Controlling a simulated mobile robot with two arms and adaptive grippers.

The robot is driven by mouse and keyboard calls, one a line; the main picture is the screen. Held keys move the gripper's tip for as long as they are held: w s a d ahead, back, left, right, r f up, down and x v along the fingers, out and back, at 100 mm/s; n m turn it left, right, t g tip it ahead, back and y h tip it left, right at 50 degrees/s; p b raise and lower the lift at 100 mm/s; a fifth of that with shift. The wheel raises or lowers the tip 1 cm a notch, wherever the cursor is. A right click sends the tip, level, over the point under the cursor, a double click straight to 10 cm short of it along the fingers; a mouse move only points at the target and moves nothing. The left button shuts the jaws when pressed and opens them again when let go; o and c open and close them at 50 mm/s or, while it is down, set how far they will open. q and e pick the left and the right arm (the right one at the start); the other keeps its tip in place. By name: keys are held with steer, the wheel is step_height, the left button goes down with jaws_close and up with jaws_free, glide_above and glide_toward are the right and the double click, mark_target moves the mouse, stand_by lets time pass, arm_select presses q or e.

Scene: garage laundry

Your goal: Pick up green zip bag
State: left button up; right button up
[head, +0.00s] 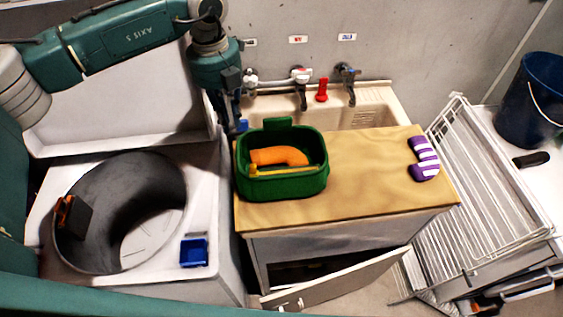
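The green zip bag (283,186) looks like an open, deep green tray with a raised flap at its back. It sits upright on the left part of the wooden counter top (370,180). A curved orange thing (279,156) and a thin yellow strip lie in it. My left gripper (240,122) points down just behind the bag's back left corner. It looks apart from the bag, but the gap is hard to judge. Its fingers are small and dark here, so their opening is unclear. My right gripper is not in view.
A purple-and-white striped thing (424,160) lies at the counter's right end. Behind are a sink (385,108), taps (346,78) and a red object (322,90). An open washer (215,222) stands left, a wire rack (478,190) right. The counter's middle is clear.

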mark_target(237, 143)
arm_select(q)
steer(key=f+p, duration=0.1)
steer(key=f, duration=0.1)
steer(key=f+p, duration=0.2)
steer(key=f, duration=0.1)
steer(key=f+p, duration=0.1)
steer(key=f, duration=0.2)
steer(key=shift+s+d, duration=0.1)
steer(key=shift+d, duration=0.25)
steer(key=shift+f, duration=0.6)
jaws_close()
steer(key=shift+r, duration=0.1)
